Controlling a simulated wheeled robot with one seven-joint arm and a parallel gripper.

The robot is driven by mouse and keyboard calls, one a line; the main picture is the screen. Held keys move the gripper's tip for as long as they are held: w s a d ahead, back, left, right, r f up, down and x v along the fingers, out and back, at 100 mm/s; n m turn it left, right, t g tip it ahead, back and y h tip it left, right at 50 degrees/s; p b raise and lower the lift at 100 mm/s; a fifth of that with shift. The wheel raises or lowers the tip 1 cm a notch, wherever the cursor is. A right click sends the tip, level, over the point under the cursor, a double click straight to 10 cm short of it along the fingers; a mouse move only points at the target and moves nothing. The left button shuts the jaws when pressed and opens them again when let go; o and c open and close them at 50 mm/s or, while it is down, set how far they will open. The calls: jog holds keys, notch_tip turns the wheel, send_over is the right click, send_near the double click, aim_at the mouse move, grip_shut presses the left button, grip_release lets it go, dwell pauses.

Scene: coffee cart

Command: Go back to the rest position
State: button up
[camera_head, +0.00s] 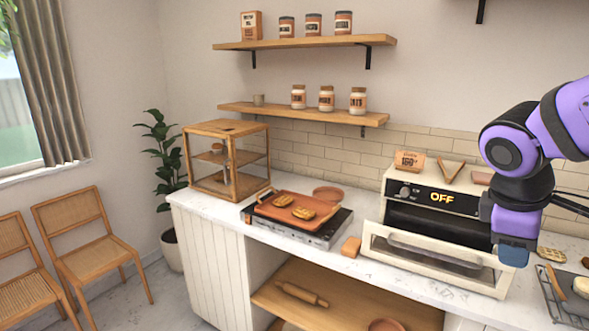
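My purple and black arm comes in from the right edge. My gripper (513,254) points down in front of the right side of the oven (430,213). Its fingertips are small and partly hidden, so I cannot tell whether they are open or shut. I see nothing clearly held in it. The oven's display reads OFF and its glass door (428,257) is folded down, with a pale item showing behind the glass.
A brown tray (271,212) with grilled bread (304,213) sits on a burner (325,236) on the white counter. A wooden cabinet (228,160) stands at left. A rack (573,310) lies at far right. Wall shelves (305,42) hold jars. Chairs (90,245) stand on the floor.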

jog(key=s+a+r+m+t+y, duration=0.4)
jog(key=s+r+m, duration=0.2)
jog(key=m, duration=0.3)
jog(key=shift+a+r, duration=0.15)
jog(key=shift+a, duration=0.25)
dwell(0.9)
